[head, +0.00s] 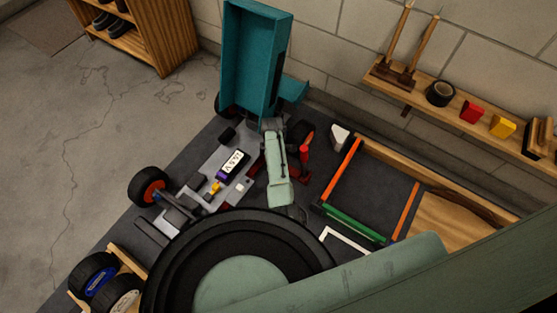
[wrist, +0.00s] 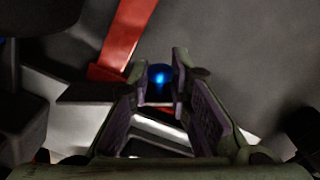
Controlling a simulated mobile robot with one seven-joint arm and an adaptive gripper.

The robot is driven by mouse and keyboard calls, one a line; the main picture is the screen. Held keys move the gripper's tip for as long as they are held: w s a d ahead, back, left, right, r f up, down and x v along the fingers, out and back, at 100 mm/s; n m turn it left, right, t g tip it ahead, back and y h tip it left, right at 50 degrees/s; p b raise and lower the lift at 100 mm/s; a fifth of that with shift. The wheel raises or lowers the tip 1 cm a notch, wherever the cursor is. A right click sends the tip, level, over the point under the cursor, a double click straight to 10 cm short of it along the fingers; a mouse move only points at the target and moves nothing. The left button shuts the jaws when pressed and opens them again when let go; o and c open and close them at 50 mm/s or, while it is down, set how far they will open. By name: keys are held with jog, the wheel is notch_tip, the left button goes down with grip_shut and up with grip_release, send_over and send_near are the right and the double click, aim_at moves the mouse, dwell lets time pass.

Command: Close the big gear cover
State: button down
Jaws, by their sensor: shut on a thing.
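The RC car chassis (head: 215,172) lies on the dark bench mat in the head view, with grey plates and a black wheel at its left end. A teal box-like shell (head: 250,60) stands tilted up at its far end. My gripper (head: 271,126) is over the far end of the chassis, by the shell's lower edge. In the wrist view, my gripper (wrist: 160,73) has its purple-padded fingers around a small shiny blue knob (wrist: 159,76). A red bar (wrist: 126,38) runs just beyond the fingertips. I cannot tell which part is the big gear cover; the arm hides some of the chassis.
A wooden-edged tray with an orange and green frame (head: 355,235) lies right of the car. A wall shelf (head: 420,87) holds tools, tape and coloured blocks. Spare wheels (head: 95,280) sit at the bottom left. Bare floor lies left of the mat.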

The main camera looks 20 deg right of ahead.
jog(key=shift+w+a+f+m, duration=0.1)
jog(key=shift+w+a+m, duration=0.1)
jog(key=shift+a+m, duration=0.5)
jog(key=shift+w+a+r+m, duration=0.1)
jog(key=shift+w+a+m, duration=0.15)
jog(key=shift+a+m, duration=0.45)
jog(key=shift+w+a+f+m, duration=0.1)
jog(key=shift+w+a+m, duration=0.1)
jog(key=shift+a+m, duration=0.5)
jog(key=shift+d, duration=0.1)
jog(key=c, duration=1.5)
grip_release()
jog(key=shift+w, duration=0.1)
notch_tip(320, 180, up, 12)
jog(key=shift+r, duration=0.1)
